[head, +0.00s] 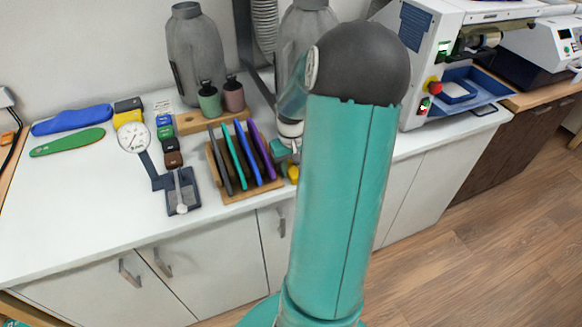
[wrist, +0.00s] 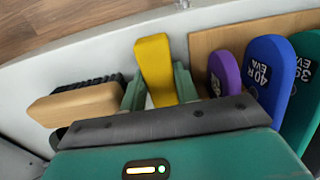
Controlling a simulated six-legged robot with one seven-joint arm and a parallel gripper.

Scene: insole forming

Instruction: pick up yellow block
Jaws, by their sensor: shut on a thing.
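The yellow block (wrist: 155,66) is upright between the two fingers of my gripper (wrist: 159,90) in the wrist view. My gripper is shut on it, with one teal finger on each side. The block's upper part sticks out past the fingertips. In the head view, a small part of the yellow block (head: 293,173) shows just right of the wooden rack, beside my arm. My arm hides most of my gripper there. I cannot tell whether the block touches the counter.
The wooden rack (head: 237,196) with several coloured insoles stands close left of the block in the head view. A wood-backed brush (wrist: 75,104) lies on the block's other side in the wrist view. The white counter (head: 90,205) has free room at left.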

